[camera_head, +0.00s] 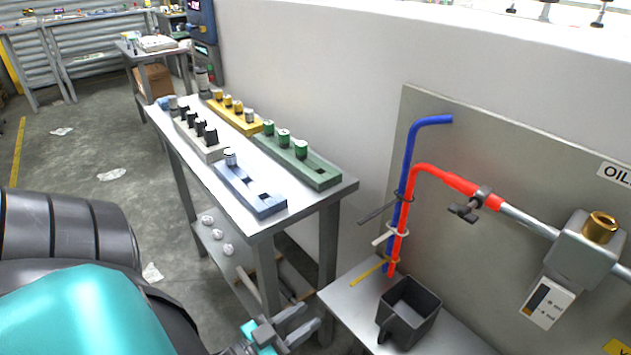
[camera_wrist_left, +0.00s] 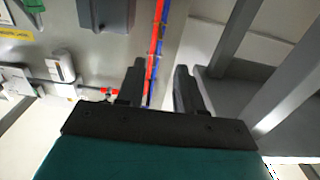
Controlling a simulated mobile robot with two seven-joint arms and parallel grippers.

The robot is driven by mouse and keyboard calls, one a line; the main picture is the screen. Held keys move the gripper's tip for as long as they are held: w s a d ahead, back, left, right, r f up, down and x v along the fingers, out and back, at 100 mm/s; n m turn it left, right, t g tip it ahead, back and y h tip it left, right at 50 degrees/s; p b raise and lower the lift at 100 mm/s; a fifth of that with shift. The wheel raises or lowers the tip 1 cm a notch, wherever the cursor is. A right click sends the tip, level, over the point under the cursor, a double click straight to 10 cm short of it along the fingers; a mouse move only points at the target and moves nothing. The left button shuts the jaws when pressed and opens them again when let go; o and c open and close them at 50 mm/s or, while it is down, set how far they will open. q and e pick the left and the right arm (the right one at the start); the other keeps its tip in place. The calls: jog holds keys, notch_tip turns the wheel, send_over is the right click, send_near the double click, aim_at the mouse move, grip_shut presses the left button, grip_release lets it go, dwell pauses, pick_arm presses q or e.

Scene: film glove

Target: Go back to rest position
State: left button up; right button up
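My left gripper (camera_head: 310,317) is at the bottom middle of the head view, low beside the table legs and left of the small metal shelf. Its two fingers stand apart with nothing between them in the head view. In the left wrist view the open fingers (camera_wrist_left: 158,72) show with a red hose (camera_wrist_left: 157,40) and a blue hose (camera_wrist_left: 150,75) running behind the gap, apparently beyond the fingertips. My teal arm fills the lower left of the head view. My right gripper is not in view.
A table (camera_head: 300,206) holds blue, green, white and yellow racks with small cylinders. A dark square container (camera_head: 411,309) stands on the metal shelf (camera_head: 350,287). A panel (camera_head: 480,150) behind carries the hoses, a clamp and a valve. Open floor (camera_head: 100,130) lies left of the table.

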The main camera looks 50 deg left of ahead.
pick_arm(q)
jog(key=shift+s, duration=0.15)
jog(key=shift+d, duration=0.1)
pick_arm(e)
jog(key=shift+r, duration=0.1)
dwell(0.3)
pick_arm(q)
jog(key=w+d+r+m+g+p, duration=0.1)
jog(key=d+r+g+p, duration=0.2)
jog(key=d, duration=0.4)
jog(key=w+d+r+g+p, duration=0.1)
jog(key=d+r+g+p, duration=0.2)
jog(key=d+p, duration=0.3)
jog(key=shift+d+r+m+g+h, duration=0.4)
jog(key=shift+d+g, duration=0.1)
jog(key=shift+g, duration=0.1)
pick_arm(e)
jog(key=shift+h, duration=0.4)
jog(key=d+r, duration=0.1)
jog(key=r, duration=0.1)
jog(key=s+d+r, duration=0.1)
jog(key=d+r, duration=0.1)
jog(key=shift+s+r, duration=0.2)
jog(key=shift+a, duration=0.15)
